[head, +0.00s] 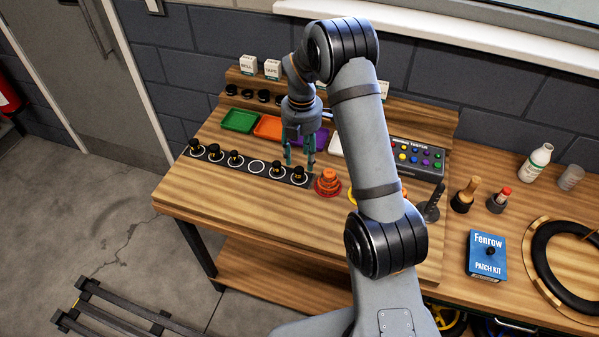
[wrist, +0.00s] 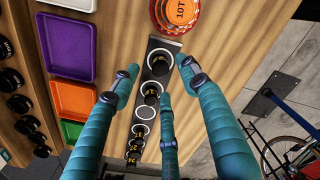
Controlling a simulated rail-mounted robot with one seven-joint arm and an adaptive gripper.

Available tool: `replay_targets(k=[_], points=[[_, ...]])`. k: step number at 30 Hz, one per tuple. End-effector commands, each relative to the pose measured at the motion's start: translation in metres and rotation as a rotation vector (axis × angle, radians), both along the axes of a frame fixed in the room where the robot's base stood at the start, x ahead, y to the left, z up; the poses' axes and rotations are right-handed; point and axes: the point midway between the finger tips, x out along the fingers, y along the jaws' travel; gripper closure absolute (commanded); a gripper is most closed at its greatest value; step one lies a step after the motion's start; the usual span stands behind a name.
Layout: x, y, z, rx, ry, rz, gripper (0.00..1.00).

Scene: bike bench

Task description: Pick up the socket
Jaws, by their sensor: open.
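Several black sockets with yellow markings stand in white rings on a dark strip (head: 245,167). One ring (head: 257,167) is empty. The rightmost socket (head: 298,177) stands at the strip's right end; in the wrist view it (wrist: 160,65) shows between my spread fingers. The socket beside it (wrist: 151,89) is also close to the fingers. My gripper (head: 300,165) is open and points down over the right end of the strip, with nothing held. Which socket the task means cannot be told.
An orange-red stack (head: 327,184) stands just right of the strip. Green (head: 239,121), orange (head: 268,127) and purple trays lie behind it. More black pieces (head: 248,95) stand on a rear shelf. A tester box (head: 418,158) is farther right. The bench front is clear.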

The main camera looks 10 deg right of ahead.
Motion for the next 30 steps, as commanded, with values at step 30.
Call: replay_targets(k=[30], points=[[0.001, 0.006, -0.068, 0.000, -0.002, -0.002, 0.63]])
